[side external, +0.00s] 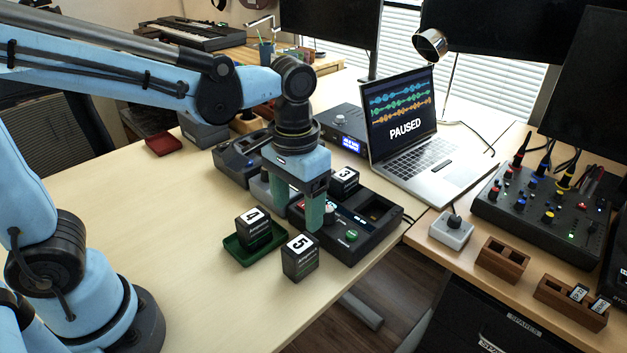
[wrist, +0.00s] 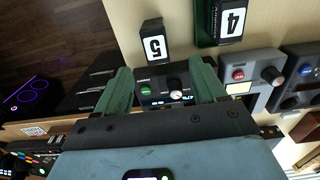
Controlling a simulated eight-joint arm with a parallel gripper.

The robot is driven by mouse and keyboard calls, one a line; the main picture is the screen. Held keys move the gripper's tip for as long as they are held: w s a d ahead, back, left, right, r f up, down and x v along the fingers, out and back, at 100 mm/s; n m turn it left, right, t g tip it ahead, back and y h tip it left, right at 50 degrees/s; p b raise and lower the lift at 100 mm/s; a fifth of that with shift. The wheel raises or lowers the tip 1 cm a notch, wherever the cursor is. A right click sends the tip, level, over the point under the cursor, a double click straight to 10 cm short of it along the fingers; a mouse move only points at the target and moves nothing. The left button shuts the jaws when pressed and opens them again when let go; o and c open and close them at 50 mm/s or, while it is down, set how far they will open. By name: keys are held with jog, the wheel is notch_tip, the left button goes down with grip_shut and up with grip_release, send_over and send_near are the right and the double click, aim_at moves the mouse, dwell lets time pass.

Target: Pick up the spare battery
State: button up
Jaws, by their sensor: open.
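Several black block batteries with white number labels are in view; I cannot tell which one is the spare. Battery 5 (side external: 299,262) stands on the bare table near its front edge, and it also shows in the wrist view (wrist: 153,45). Battery 4 (side external: 254,232) stands in a small green tray (side external: 234,252); it also shows in the wrist view (wrist: 231,20). Battery 3 (side external: 345,178) sits behind my gripper, at a black device. My gripper (side external: 296,218) is open and empty, its green fingers above the black device, behind battery 5. The fingers also show in the wrist view (wrist: 160,66).
The black device (side external: 374,241) with knob and green button lies under my gripper. Grey docks (side external: 240,165) stand behind. A laptop (side external: 420,160) reads PAUSED. Right are a mixer (side external: 545,212) and wooden holders (side external: 503,259). The table left of the green tray is clear.

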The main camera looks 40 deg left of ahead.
aim_at(300, 244)
notch_tip(300, 244, down, 7)
jog(key=shift+r, duration=0.2)
jog(key=shift+s+d+f, duration=0.1)
jog(key=shift+d+f, duration=0.05)
jog(key=shift+f, duration=1.15)
jog(key=shift+d+f, duration=0.15)
jog(key=shift+f, duration=1.15)
jog(key=c, duration=1.3)
jog(key=shift+r, duration=0.15)
